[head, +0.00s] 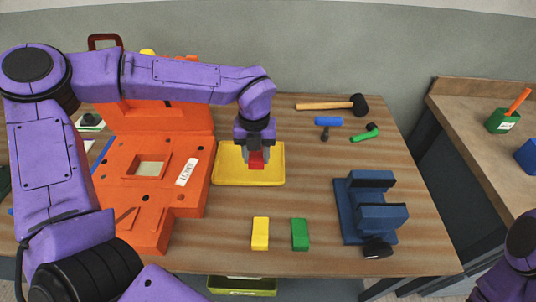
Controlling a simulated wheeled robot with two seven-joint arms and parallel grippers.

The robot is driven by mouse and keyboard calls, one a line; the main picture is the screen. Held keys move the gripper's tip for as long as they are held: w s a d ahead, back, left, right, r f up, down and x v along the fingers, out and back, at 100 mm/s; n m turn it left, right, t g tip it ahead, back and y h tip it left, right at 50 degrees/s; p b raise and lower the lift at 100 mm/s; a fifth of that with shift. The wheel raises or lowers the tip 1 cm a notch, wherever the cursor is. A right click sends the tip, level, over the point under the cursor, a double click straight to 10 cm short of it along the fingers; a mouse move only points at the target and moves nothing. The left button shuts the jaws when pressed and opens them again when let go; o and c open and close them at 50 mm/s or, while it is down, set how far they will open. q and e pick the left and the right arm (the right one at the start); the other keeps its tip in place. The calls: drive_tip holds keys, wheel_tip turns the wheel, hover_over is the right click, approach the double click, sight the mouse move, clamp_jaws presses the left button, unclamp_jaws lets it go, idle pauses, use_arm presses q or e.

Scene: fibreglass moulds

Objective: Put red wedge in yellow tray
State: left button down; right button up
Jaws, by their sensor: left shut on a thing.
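The red wedge (256,161) is held between the fingers of my left gripper (256,155), which is shut on it. The gripper points down over the yellow tray (230,177), which lies on the wooden table right of the orange mould. The wedge appears over the tray's interior. I cannot tell whether it touches the tray's floor. The gripper and wrist hide part of the tray's back. My right gripper is not in view; only a bit of purple arm shows at the lower right corner.
An orange mould (184,209) stands left of the tray. A yellow block (260,234) and a green block (300,234) stand in front. A blue vise (355,207) is at the right, a mallet (325,105) and small tools behind. The table between tray and vise is clear.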

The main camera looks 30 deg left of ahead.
use_arm(q)
drive_tip(key=p, duration=0.1)
hover_over(267, 169)
wheel_tip(267, 169, down, 6)
drive_tip(key=shift+s, duration=0.15)
wheel_tip(267, 169, down, 4)
drive_tip(key=shift+r+p, duration=0.25)
drive_tip(key=shift+p, duration=0.35)
drive_tip(key=shift+w+f, duration=0.2)
drive_tip(key=shift+w, duration=0.05)
drive_tip(key=shift+s+f, duration=0.1)
drive_tip(key=c, duration=0.6)
unclamp_jaws()
drive_tip(key=shift+r, duration=0.4)
drive_tip(key=shift+r+b, duration=1.15)
drive_tip(key=shift+r, duration=4.65)
